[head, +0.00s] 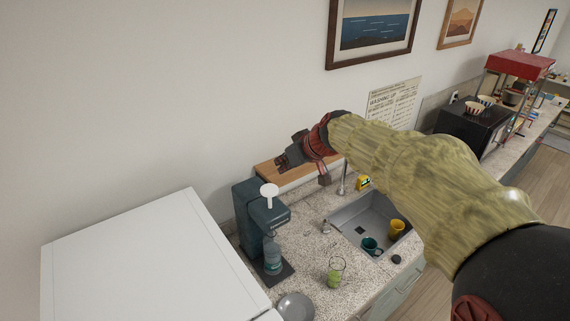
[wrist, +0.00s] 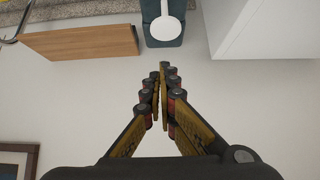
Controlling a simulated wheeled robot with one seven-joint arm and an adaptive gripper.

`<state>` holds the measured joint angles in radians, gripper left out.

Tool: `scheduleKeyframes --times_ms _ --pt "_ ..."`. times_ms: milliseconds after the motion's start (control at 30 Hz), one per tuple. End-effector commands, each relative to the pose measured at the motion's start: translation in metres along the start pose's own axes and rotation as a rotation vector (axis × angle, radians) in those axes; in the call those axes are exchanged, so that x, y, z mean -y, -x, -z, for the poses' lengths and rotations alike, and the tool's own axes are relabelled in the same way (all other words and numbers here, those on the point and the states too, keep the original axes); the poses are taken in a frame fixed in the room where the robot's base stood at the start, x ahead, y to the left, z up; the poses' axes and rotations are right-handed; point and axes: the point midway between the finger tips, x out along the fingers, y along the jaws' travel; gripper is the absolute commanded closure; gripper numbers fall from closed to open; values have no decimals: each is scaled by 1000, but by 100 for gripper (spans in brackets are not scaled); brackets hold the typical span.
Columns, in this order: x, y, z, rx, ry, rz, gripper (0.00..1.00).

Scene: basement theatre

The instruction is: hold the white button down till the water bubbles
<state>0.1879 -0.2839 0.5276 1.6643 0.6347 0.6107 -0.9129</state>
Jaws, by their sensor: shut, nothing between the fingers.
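A dark teal drink machine (head: 247,215) stands on the counter beside the white cabinet. Its white round button (head: 269,190) sits on top, and it also shows at the top of the wrist view (wrist: 165,28). A clear bluish bottle (head: 272,256) is upright under the machine's head; I cannot make out bubbles in it. My gripper (head: 284,163) is shut and empty, above and behind the button in the head view. In the wrist view the fingertips (wrist: 163,70) point toward the machine and are apart from the button.
A white cabinet top (head: 140,260) stands close on the left. A wooden shelf (head: 290,177) lies behind the machine, below my gripper. The sink (head: 350,222) with cups is to the right, and a green glass (head: 336,272) stands in front on the counter.

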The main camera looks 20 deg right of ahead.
Motion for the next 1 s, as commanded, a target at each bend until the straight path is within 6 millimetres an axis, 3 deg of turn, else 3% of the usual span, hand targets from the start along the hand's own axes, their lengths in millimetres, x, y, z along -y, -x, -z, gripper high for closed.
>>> scheduleKeyframes --times_ms 333,400,633,1000 --pt "1 -68 0 4 0 2 100" --pt "1 -75 -11 3 -2 2 100" --pt "0 -90 -26 1 0 0 100" --pt "0 -93 -29 0 0 0 100"
